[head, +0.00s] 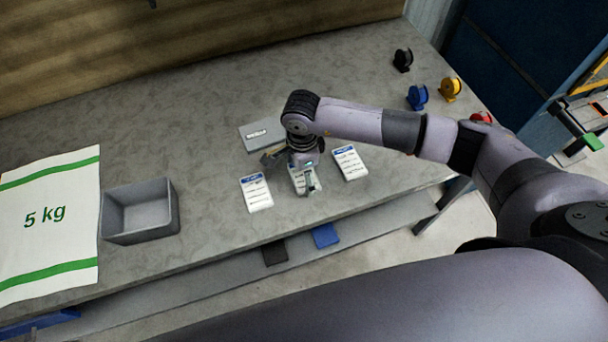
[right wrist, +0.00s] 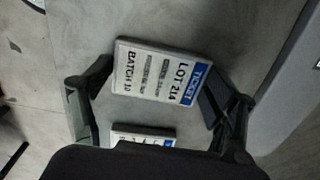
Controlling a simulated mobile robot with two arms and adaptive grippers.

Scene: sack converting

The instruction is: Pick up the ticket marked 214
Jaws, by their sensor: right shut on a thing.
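The ticket marked LOT 214 (right wrist: 155,75) is a white card with a blue TICKET band, seen in the right wrist view. My right gripper (right wrist: 154,88) is shut on it, one finger at each end. In the head view my right gripper (head: 291,171) is low over the table at the middle ticket (head: 301,182), which it partly covers. Another ticket (head: 256,193) lies to the left and one (head: 349,162) to the right; their numbers are too small to read. Part of a second ticket (right wrist: 142,136) shows in the right wrist view. My left gripper is not in view.
A grey box with a label (head: 258,134) lies behind the tickets. An open grey bin (head: 172,212) and a white 5 kg sack (head: 75,235) are at the left. Black, blue, yellow and red spools (head: 450,90) stand at the right. The table's front edge is close.

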